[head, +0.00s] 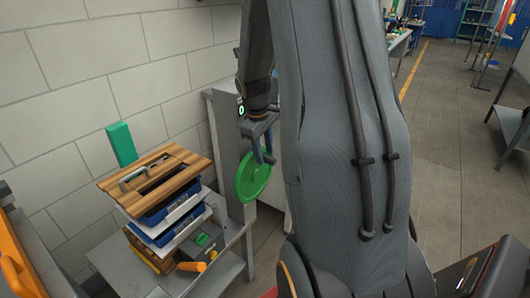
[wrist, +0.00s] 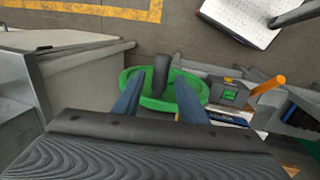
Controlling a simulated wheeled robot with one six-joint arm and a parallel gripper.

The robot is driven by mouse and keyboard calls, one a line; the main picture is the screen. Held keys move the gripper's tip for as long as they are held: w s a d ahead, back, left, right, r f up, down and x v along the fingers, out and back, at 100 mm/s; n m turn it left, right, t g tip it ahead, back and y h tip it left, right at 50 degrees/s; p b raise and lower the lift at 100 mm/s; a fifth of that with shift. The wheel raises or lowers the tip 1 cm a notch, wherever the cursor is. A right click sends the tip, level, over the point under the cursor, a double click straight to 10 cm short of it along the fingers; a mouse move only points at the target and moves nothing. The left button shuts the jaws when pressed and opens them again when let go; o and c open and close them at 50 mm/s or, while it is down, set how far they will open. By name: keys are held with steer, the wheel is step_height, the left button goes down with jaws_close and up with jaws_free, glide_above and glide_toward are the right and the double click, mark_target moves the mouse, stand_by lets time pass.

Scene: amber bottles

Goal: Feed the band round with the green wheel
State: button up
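The green wheel (head: 252,181) stands upright at the side of the grey metal stand, left of my arm in the head view. In the wrist view the green wheel (wrist: 192,92) lies just beyond my fingers, with a dark upright handle (wrist: 161,72) on its near face. My gripper (head: 264,156) is at the wheel's upper part. In the wrist view my gripper (wrist: 160,88) has its two blue fingers apart, one on each side of the handle. Whether they touch it I cannot tell. I cannot make out the band.
A stack of blue and white trays (head: 180,218) under a wooden board (head: 155,178) stands left of the wheel. A small box with a green display (head: 203,240) and an orange cylinder (head: 191,266) sit near it. Open floor (head: 450,150) lies to the right.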

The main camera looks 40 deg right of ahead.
steer(key=shift+d+f, duration=0.1)
steer(key=shift+f, duration=0.45)
jaws_close()
steer(key=shift+f+b, duration=0.1)
steer(key=shift+b, duration=0.25)
